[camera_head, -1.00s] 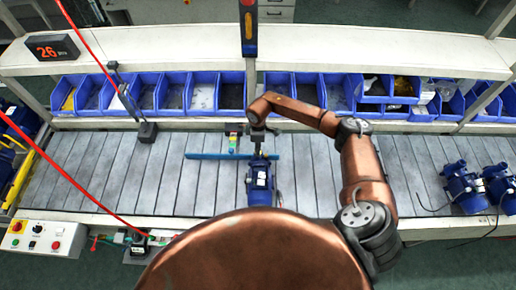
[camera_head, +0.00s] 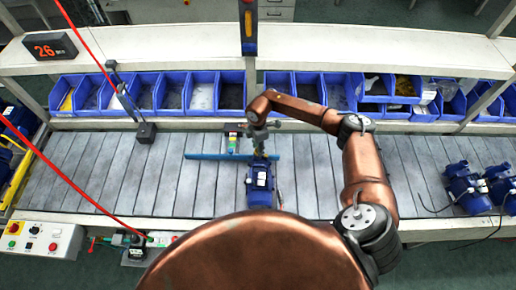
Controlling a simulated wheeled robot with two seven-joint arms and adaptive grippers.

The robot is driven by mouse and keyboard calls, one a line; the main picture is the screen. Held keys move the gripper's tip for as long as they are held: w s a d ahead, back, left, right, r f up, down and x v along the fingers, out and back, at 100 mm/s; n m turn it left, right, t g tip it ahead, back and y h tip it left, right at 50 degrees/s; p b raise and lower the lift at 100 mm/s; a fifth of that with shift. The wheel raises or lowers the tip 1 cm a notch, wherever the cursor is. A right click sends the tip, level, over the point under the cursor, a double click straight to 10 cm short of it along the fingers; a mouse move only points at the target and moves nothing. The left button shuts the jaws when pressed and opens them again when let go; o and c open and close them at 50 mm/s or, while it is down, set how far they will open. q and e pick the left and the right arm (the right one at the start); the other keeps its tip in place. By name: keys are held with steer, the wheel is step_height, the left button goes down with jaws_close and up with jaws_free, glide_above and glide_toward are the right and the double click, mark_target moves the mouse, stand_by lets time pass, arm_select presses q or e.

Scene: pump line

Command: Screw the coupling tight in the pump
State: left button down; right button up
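A blue pump (camera_head: 261,184) stands on the grey slatted conveyor in the middle of the head view, with a white label on top. My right arm reaches over from the right, and my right gripper (camera_head: 260,149) points down at the far end of the pump. Something small and yellowish shows at its fingertips, touching or very near the pump. The coupling cannot be made out clearly there. The fingers are too small to tell open from shut. My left gripper is not in view.
A blue bar (camera_head: 205,157) lies across the conveyor behind the pump. A row of blue bins (camera_head: 203,94) lines the back. More blue pumps (camera_head: 466,190) stand at the right. A control box (camera_head: 42,240) sits at the front left.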

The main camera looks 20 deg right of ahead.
steer(key=shift+n, duration=0.8)
steer(key=shift+f+n+b, duration=0.15)
steer(key=shift+n+b, duration=0.7)
steer(key=shift+n, duration=0.85)
steer(key=shift+r, duration=0.2)
